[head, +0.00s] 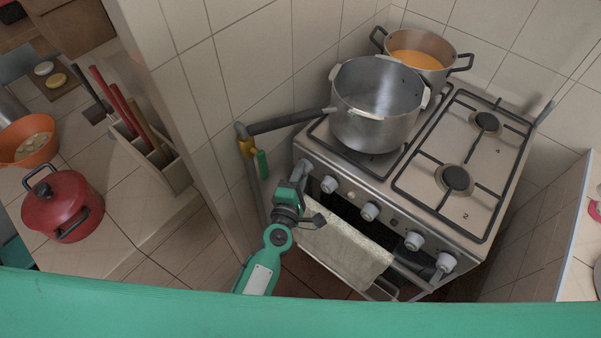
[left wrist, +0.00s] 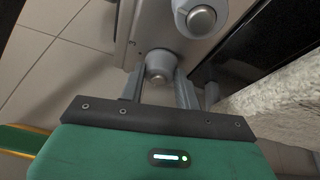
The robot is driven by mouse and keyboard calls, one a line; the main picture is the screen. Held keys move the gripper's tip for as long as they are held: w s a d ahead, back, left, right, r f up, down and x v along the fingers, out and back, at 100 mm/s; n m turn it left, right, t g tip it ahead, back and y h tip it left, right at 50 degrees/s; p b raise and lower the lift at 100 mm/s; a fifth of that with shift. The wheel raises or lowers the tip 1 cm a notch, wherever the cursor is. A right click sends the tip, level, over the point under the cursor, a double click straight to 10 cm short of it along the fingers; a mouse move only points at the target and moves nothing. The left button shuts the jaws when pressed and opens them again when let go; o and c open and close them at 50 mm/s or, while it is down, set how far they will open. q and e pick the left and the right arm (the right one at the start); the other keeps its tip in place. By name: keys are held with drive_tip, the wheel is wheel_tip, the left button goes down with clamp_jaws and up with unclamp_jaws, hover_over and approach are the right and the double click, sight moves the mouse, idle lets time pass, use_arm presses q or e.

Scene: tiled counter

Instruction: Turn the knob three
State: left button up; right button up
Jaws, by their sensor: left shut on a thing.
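The stove front panel (head: 390,220) carries a row of several grey knobs. My left gripper (head: 301,175) is at the left end of this row. In the left wrist view its two fingers (left wrist: 160,88) stand on either side of a round grey knob (left wrist: 159,65) and are shut on it. The neighbouring knob (left wrist: 200,18) is free, and so are the knobs farther right, such as the middle one (head: 370,211). The gripped knob is partly hidden in the head view. My right gripper is not in view.
A large steel pot (head: 375,105) and a pot of orange food (head: 415,58) stand on the left burners. The right burners (head: 455,178) are bare. A towel (head: 342,245) hangs on the oven front. A tiled wall and pipe (head: 250,165) stand close left.

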use_arm(q)
drive_tip(key=o, duration=1)
drive_tip(key=shift+s+a+f, duration=0.1)
drive_tip(key=shift+s+a, duration=0.05)
drive_tip(key=shift+s, duration=0.4)
drive_tip(key=shift+b+v, duration=1.5)
drive_tip(key=shift+v, duration=4.85)
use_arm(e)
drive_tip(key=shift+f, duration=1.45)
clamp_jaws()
